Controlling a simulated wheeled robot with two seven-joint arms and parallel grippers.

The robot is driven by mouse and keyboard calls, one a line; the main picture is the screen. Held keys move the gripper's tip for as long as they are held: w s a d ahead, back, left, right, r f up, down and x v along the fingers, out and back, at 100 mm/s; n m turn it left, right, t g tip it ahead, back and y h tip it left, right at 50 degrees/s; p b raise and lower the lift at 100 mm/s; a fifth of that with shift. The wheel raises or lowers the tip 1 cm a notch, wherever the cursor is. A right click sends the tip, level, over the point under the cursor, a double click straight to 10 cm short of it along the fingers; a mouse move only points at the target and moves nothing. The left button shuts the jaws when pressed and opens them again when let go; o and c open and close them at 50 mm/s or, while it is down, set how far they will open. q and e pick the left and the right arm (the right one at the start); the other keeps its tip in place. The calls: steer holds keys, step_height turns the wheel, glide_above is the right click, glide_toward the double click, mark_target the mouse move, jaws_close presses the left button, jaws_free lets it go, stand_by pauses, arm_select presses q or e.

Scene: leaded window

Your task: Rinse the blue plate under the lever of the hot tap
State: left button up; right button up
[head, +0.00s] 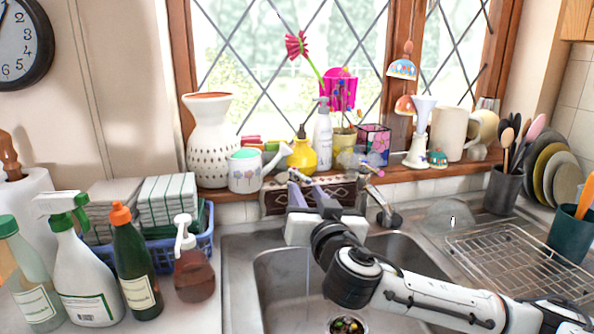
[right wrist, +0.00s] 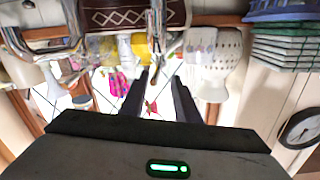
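I cannot make out a blue plate in either view. Several dark, olive and grey plates (head: 550,170) stand on edge at the far right. A metal tap fitting (head: 389,218) stands behind the sink, partly hidden by my right gripper. Chrome tap parts (right wrist: 160,25) also show at the top of the right wrist view; I cannot tell which lever is hot. My right gripper (head: 306,184) reaches over the back of the sink toward the sill. Its fingers are apart and empty, as the right wrist view (right wrist: 160,80) shows. My left gripper is not in view.
The steel sink (head: 285,275) has a strainer with scraps (head: 347,325). A wire rack (head: 520,260) lies right. Bottles (head: 135,265) and a blue basket (head: 205,245) stand left. A white vase (head: 212,140), watering can (head: 245,170) and yellow bottle (head: 302,155) crowd the sill.

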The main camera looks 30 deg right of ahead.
mark_target(299, 176)
steer(key=shift+w+d, duration=0.1)
steer(key=shift+w, duration=0.1)
steer(key=shift+w+r, duration=0.15)
steer(key=shift+w, duration=0.05)
steer(key=p+x, duration=0.2)
steer(key=x, duration=0.7)
steer(key=shift+w+r, duration=0.2)
steer(key=shift+w, duration=0.15)
jaws_close()
